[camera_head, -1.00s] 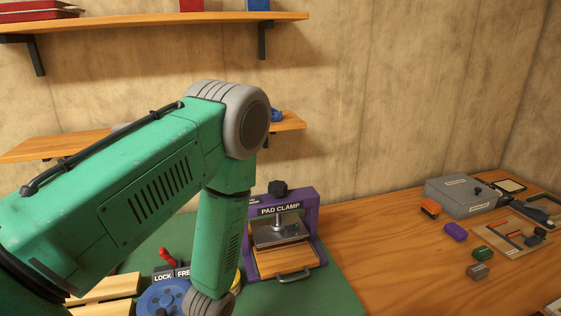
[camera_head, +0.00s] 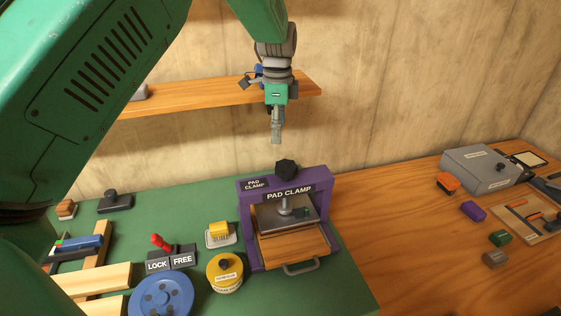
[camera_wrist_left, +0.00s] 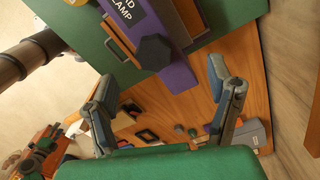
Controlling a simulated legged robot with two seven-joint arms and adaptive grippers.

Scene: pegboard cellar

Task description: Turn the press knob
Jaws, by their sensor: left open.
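The press knob is a dark faceted knob (camera_head: 286,169) on top of the purple press (camera_head: 243,225) labelled "PAD CLAMP". It also shows in the left wrist view (camera_wrist_left: 155,52). The press has a screw, a metal plate and a wooden pad with a front handle. My left gripper (camera_head: 276,140) points down above the knob, a little apart from it. In the left wrist view its two fingers (camera_wrist_left: 162,70) are spread and empty, with the knob seen between and beyond them. My right gripper is not in view.
A blue wheel (camera_head: 162,297), a yellow round tin (camera_head: 226,284) and a red lever (camera_head: 160,242) by LOCK/FREE labels stand left of the press on the green mat (camera_head: 345,290). A shelf (camera_head: 190,100) is behind. A grey box (camera_head: 480,172) and small blocks lie right; bare wood lies between.

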